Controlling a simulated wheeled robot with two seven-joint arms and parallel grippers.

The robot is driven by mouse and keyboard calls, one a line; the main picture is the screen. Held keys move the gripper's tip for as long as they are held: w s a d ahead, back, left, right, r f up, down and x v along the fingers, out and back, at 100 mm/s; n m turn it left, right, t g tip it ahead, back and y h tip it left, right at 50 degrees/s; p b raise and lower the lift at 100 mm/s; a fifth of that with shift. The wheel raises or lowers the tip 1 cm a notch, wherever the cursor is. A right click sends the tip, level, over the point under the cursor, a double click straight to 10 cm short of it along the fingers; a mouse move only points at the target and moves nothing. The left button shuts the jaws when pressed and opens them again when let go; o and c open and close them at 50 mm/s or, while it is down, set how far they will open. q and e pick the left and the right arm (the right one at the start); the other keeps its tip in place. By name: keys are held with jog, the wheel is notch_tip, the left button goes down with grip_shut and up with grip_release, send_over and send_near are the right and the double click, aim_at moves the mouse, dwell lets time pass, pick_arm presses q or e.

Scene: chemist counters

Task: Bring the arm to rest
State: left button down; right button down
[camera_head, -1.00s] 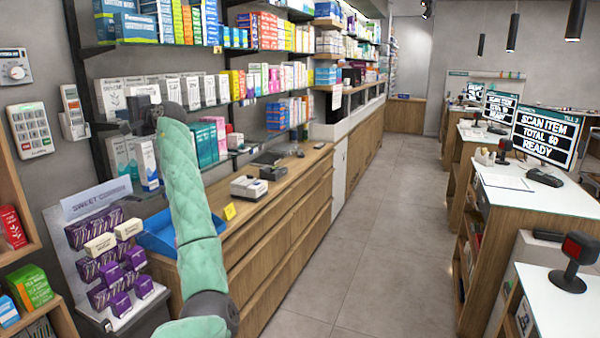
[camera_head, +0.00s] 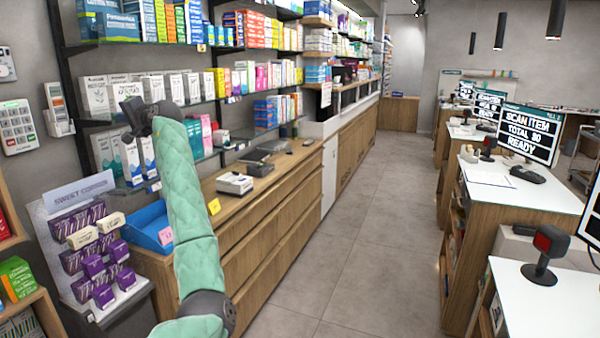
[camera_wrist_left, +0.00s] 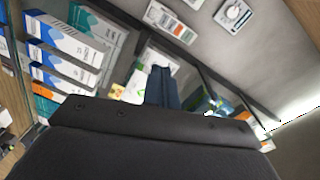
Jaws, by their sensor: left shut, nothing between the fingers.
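My left arm, in a pale green quilted sleeve, rises from the bottom of the head view. Its dark left gripper (camera_head: 132,110) is at the raised end, in front of the shelves of boxes. In the left wrist view the gripper's fingers (camera_wrist_left: 161,88) are together with nothing between them. White and blue medicine boxes (camera_wrist_left: 65,45) lie beyond them in that view. My right gripper is in neither view.
Wall shelves (camera_head: 210,98) of boxes stand behind the arm. A sweet stand (camera_head: 92,255) and blue tray (camera_head: 150,228) are beside it. A wooden counter (camera_head: 265,215) runs back along the left. The aisle floor (camera_head: 370,220) is clear. Till counters (camera_head: 530,205) line the right.

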pick_arm(q)
jog(key=d+r+n+t+h, duration=0.3)
jog(key=d+n+t+h, duration=0.2)
jog(key=d, duration=0.3)
jog(key=w+d+f+t+h, duration=0.15)
jog(key=d+f+h, duration=0.25)
jog(key=d+f, duration=0.4)
jog(key=s+d+f+m+g+h, duration=0.15)
jog(key=s+d+f, duration=0.3)
jog(key=f, duration=0.95)
jog(key=s+d+f+m+g+h, duration=0.1)
jog(key=s+d+f+h, duration=0.3)
jog(key=f, duration=1.1)
jog(key=s+d+f+m+g+h, duration=0.15)
jog(key=s+d+f, duration=0.4)
jog(key=f, duration=0.85)
jog(key=s+d+f+m+g, duration=0.1)
jog(key=s+d+f+g, duration=0.15)
jog(key=s+f, duration=1)
jog(key=s+d+f+m+g, duration=0.1)
jog(key=s+d+f, duration=0.2)
jog(key=s+f, duration=0.95)
jog(key=s+f+g, duration=0.2)
jog(key=s+f, duration=0.7)
jog(key=s, duration=0.5)
jog(key=s+f+g, duration=0.3)
jog(key=s+f, duration=0.6)
jog(key=s, duration=0.5)
jog(key=shift+d+f+h, duration=0.15)
jog(key=shift+h, duration=0.15)
